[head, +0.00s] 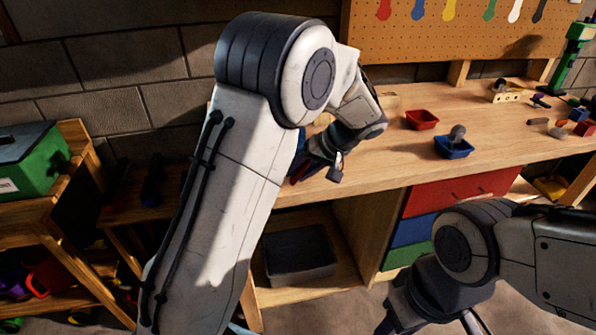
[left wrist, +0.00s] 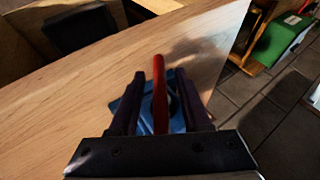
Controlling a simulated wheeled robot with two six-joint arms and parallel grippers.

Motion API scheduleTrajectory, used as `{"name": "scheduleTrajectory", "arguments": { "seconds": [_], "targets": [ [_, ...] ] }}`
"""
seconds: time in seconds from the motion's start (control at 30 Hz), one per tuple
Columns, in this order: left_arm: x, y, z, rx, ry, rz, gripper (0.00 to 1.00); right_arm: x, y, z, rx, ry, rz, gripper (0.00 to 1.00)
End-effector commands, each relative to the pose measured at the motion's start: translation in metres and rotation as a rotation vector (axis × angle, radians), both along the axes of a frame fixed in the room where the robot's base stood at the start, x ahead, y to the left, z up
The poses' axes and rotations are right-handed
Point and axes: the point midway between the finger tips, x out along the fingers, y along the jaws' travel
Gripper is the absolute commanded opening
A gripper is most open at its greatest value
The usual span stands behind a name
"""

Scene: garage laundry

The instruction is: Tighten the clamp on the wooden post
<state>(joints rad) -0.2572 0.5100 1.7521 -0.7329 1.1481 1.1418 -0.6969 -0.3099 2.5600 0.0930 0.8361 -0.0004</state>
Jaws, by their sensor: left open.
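My left gripper (head: 322,160) is over the left end of the workbench. In the left wrist view its two dark fingers (left wrist: 160,76) are open, one on each side of a red bar (left wrist: 160,95). I cannot tell whether they touch it. A blue part (left wrist: 147,107) lies behind and below the bar; together they look like the clamp. In the head view, bits of red (head: 305,170) and blue show beside the gripper, mostly hidden by my arm. I cannot make out the wooden post. My right gripper (head: 430,312) is low at the bottom, partly cut off.
The workbench (head: 390,150) holds a red tray (head: 421,119), a blue tray (head: 454,147) with a grey object, and small items at right. Drawers (head: 455,192) are beneath. A shelf with a green toolbox (head: 33,160) stands left. The bench's middle is mostly clear.

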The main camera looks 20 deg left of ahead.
Motion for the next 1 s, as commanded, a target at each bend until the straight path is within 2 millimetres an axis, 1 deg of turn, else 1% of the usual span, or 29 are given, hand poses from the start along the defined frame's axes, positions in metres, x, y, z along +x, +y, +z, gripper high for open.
{"name": "scheduleTrajectory", "arguments": {
  "seconds": [0.07,0.1,0.17,0.2,0.23,0.67,0.87,1.0],
  "targets": [
    [0.0,-0.0001,0.0001,0.0,0.0,0.0,0.47,0.0,0.0,0.0,0.0,0.0,0.0,0.47],
    [0.0001,0.0,0.0001,0.0,0.0,0.0,0.44,0.0,0.0,0.0,0.0,0.0,0.0,0.47],
    [0.0001,-0.0001,0.0002,0.0,0.0,0.0,0.21,0.0,0.0,0.0,0.0,0.0,0.0,0.47],
    [0.0001,-0.0001,0.0002,0.0,0.0,0.0,0.05,0.0,0.0,0.0,0.0,0.0,0.0,0.47],
    [0.0001,-0.0002,0.0002,0.0,0.0,0.0,0.0,0.0,0.0,0.0,0.0,0.0,0.0,0.47],
    [0.0015,0.0,0.0014,0.017,0.007,-0.004,0.0,0.0,0.0,0.0011,0.0,0.0,0.0,0.47],
    [0.0017,0.0009,0.0025,0.09,0.056,-0.005,0.0,0.0001,0.0,0.0047,0.0,0.0,0.0,0.47],
    [0.0015,0.0016,0.0038,0.172,0.11,-0.005,0.0,0.0,0.0,0.0083,0.0,0.0,0.0,0.47]
  ]
}}
